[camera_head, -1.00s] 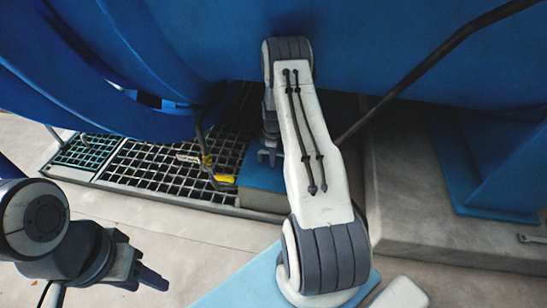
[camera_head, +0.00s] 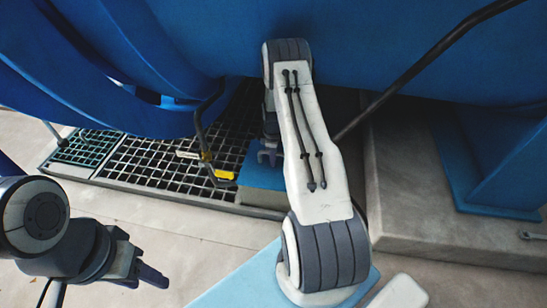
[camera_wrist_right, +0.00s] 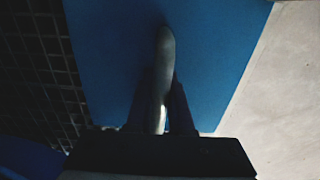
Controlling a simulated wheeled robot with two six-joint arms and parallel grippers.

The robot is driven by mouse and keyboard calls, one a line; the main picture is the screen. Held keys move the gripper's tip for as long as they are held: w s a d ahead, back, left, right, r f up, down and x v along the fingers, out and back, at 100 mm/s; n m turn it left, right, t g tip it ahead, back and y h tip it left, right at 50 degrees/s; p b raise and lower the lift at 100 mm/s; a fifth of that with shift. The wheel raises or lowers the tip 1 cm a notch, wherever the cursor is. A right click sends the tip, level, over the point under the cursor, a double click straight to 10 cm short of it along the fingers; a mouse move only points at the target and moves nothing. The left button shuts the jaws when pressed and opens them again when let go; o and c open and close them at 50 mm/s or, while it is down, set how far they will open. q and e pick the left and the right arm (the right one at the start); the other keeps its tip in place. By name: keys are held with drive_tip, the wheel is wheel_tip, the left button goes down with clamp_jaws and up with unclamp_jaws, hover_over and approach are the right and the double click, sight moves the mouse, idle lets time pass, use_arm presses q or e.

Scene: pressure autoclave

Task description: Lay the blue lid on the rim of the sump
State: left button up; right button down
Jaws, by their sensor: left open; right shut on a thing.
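The blue lid (camera_head: 262,176) is a flat blue panel at the right end of the floor grating in the head view, partly hidden by my right arm. It fills much of the right wrist view (camera_wrist_right: 115,60). My right gripper (camera_head: 268,157) is over it and shut on its upright grey handle (camera_wrist_right: 164,75). A pale block-like side (camera_head: 258,195) shows under the lid's front edge; I cannot tell whether the lid touches it. The sump's rim cannot be made out. My left gripper (camera_head: 150,275) is open and empty, low at the left, away from the lid.
Dark floor grating (camera_head: 150,160) lies left of the lid. The large blue vessel (camera_head: 400,45) overhangs behind. A concrete plinth (camera_head: 400,190) stands right. Pale floor in front is clear.

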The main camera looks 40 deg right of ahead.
drive_tip(key=c, duration=0.7)
unclamp_jaws()
wheel_tip(320, 180, up, 10)
drive_tip(key=p, duration=0.5)
drive_tip(key=shift+r, duration=0.2)
